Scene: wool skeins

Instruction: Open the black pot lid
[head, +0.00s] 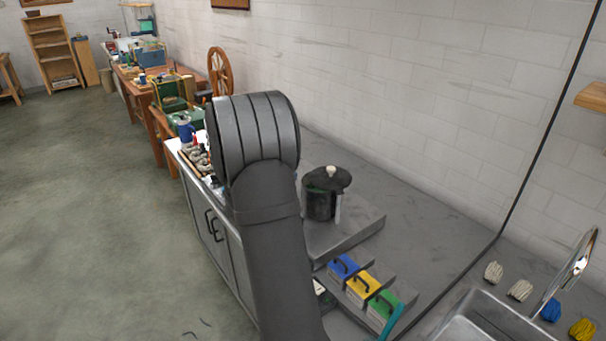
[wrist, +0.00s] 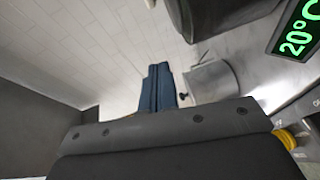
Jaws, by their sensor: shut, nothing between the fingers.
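The black pot (head: 319,205) stands upright on a raised grey slab on the counter in the head view. Its black lid (head: 343,180) is on top, with a pale round knob (head: 331,171). The lid seems to reach past the pot's right side; I cannot tell whether it is seated flat. In the wrist view, my gripper (wrist: 157,68) shows as two dark blue fingers close together, shut and empty. A dark rounded body (wrist: 230,14) at the top of that view may be the pot. My arm hides my gripper in the head view.
A green 20°C display (wrist: 297,32) is at the wrist view's right. A sink (head: 490,320) and wool skeins (head: 520,290) lie right.

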